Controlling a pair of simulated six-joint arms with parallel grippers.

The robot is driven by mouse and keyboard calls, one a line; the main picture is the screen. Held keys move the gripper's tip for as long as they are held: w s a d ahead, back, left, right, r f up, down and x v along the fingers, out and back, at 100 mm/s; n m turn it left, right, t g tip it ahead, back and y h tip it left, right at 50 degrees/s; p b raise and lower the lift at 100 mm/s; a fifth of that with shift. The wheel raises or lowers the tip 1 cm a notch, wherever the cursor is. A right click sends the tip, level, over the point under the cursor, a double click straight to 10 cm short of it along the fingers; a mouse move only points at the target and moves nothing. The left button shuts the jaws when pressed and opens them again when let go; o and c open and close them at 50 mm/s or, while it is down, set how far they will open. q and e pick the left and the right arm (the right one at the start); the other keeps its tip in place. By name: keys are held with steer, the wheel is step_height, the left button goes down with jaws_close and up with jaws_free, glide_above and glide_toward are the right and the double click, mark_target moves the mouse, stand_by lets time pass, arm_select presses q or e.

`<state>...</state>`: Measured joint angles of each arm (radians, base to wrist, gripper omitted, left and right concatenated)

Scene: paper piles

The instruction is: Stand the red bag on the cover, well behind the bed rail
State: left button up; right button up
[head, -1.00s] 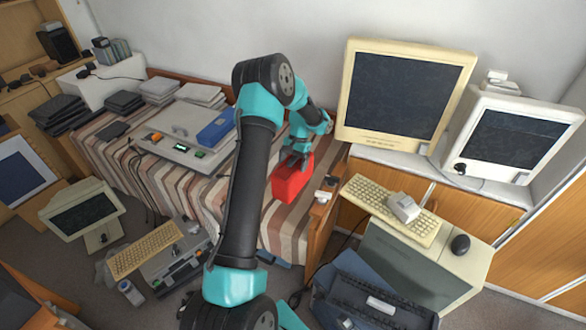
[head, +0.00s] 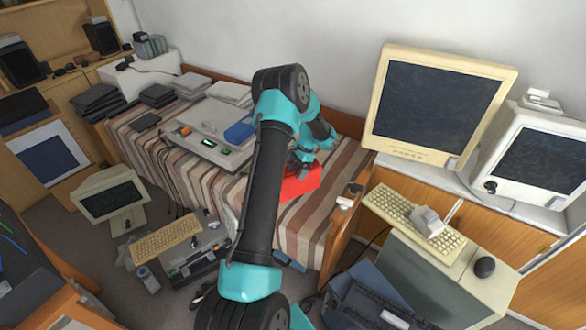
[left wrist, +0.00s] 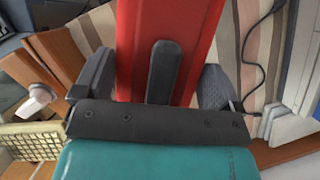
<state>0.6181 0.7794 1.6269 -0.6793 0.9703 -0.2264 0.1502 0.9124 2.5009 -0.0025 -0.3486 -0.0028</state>
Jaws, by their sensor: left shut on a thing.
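The red bag (head: 304,183) is at the striped cover (head: 300,226) in the head view, partly hidden behind my left arm. My left gripper (head: 303,160) is above it and shut on it. In the left wrist view the red bag (left wrist: 198,45) runs up between the two dark fingers of the gripper (left wrist: 155,78). I cannot tell whether its base touches the cover. The wooden bed rail (head: 338,236) stands to the right of the bag, with a strip of cover between them. My right gripper is not in view.
A grey device (head: 197,142) with a blue box (head: 239,131) lies on the cover to the left. Papers (head: 229,93) are stacked at the back. A cream monitor (head: 437,105) and keyboard (head: 412,218) stand right of the rail. The cover between bag and rail is clear.

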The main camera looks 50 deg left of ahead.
arm_select(q)
steer(key=s+a+f+m+y, duration=0.1)
steer(key=f+m, duration=0.1)
steer(key=s+a+f+m+t, duration=0.1)
steer(key=s+a+f+m, duration=0.1)
steer(key=m, duration=0.1)
steer(key=s+a+f+m+y, duration=0.1)
steer(key=s+f+m, duration=0.1)
steer(key=m, duration=0.1)
steer(key=shift+a+t+y, duration=0.15)
steer(key=shift+t+y, duration=0.15)
steer(key=shift+s+f+m+t, duration=0.35)
steer(key=shift+f+m, duration=0.25)
steer(key=shift+m, duration=0.4)
steer(key=shift+s+d+f+m+t+y, duration=0.2)
steer(key=shift+s+d+f+m+y, duration=0.15)
steer(key=shift+m, duration=0.2)
steer(key=shift+s+d+f+m+t+y, duration=0.15)
steer(key=shift+d+f+m, duration=0.1)
steer(key=shift+f+m, duration=0.25)
steer(key=w+a+f, duration=0.1)
steer(key=w+a, duration=0.7)
steer(key=a, duration=0.5)
steer(key=shift+a+f, duration=0.15)
steer(key=shift+a, duration=0.1)
steer(key=shift+a+f, duration=0.2)
steer(key=shift+f, duration=1.7)
